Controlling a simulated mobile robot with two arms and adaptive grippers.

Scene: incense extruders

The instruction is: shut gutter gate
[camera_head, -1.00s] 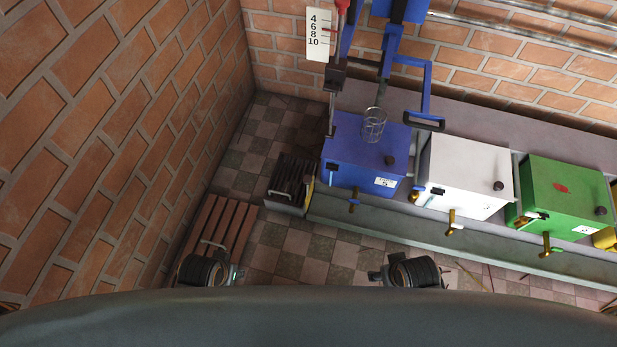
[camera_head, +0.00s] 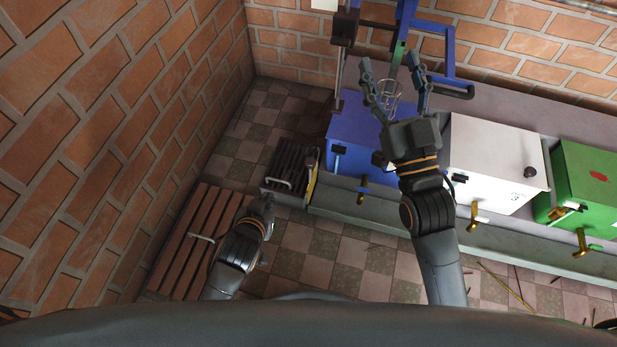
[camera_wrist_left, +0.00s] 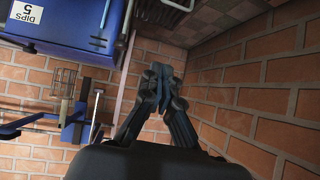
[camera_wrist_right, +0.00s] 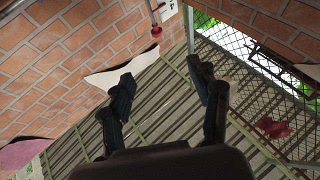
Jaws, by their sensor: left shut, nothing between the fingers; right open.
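A grey gutter (camera_head: 400,222) runs along the front of the row of boxes in the head view. At its left end stands a thin upright plate with a yellow edge (camera_head: 311,186), beside a dark slatted grate; I cannot tell for sure whether this plate is the gutter gate, or how far open it is. My left gripper (camera_head: 267,204) is shut and empty, low and just left of the plate, apart from it as far as I can see. It also shows shut in the left wrist view (camera_wrist_left: 160,85). My right gripper (camera_head: 392,72) is open and empty, raised in front of the blue box.
The blue box (camera_head: 350,130), white box (camera_head: 495,165) and green box (camera_head: 600,185) stand behind the gutter, with brass taps. A wire basket (camera_head: 392,88) hangs behind my right fingers. The dark grate (camera_head: 288,160) and a wooden slatted panel (camera_head: 190,235) lie at the left, near a brick wall.

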